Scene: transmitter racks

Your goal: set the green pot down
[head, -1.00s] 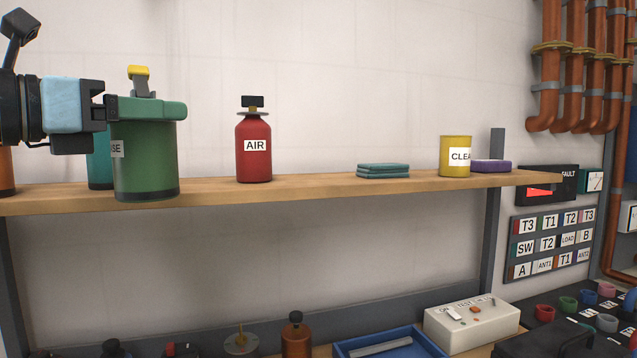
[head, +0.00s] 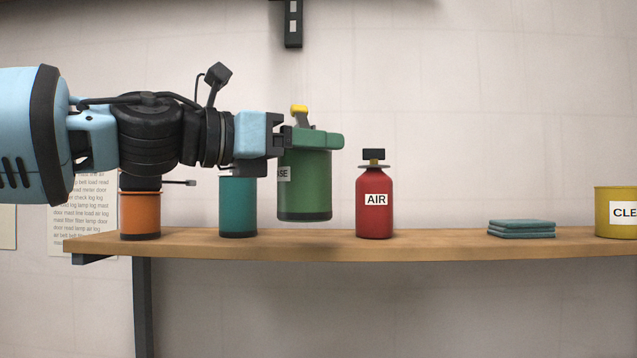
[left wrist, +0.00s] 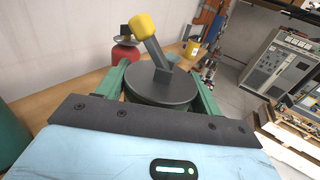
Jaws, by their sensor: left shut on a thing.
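The green pot (head: 304,190) has a dark base band, a partly covered white label and a yellow-tipped lever on its lid. My left gripper (head: 318,139) is shut on its upper part from the left, with green fingers along both sides. The pot is upright. Its base appears a little above the wooden shelf (head: 440,246), between a teal can and a red bottle. In the left wrist view the pot's grey lid (left wrist: 160,86) sits between the fingers, with the lever standing up. My right gripper is not in view.
The teal can (head: 238,207) stands close left of the pot, and an orange can (head: 140,215) further left. The red AIR bottle (head: 375,205) stands close right. Folded teal cloths (head: 521,229) and a yellow can (head: 614,208) are further right. Bare shelf lies between bottle and cloths.

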